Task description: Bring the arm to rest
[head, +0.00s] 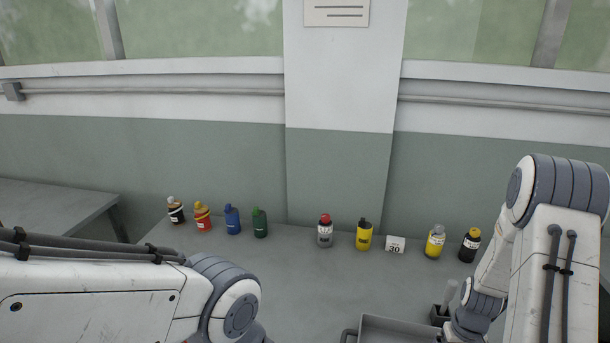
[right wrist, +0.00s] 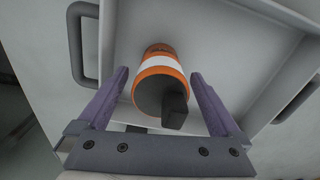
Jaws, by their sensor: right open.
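My right arm comes in at the right of the head view; its gripper is out of sight there. In the right wrist view my right gripper (right wrist: 160,76) is open, with its two purple fingers apart. An orange bottle (right wrist: 158,66) with a white band and a dark end with a black tip is in the grey tray, beyond and between the fingertips. I see no finger closed on it, and cannot tell whether it stands or lies. My left arm crosses the lower left of the head view, its gripper hidden.
The grey tray (head: 402,323) sits at the table's front, with its handle (right wrist: 76,45) in the wrist view. Several bottles (head: 260,224) and a white card reading 30 (head: 395,245) line the back. The middle of the table (head: 290,275) is clear.

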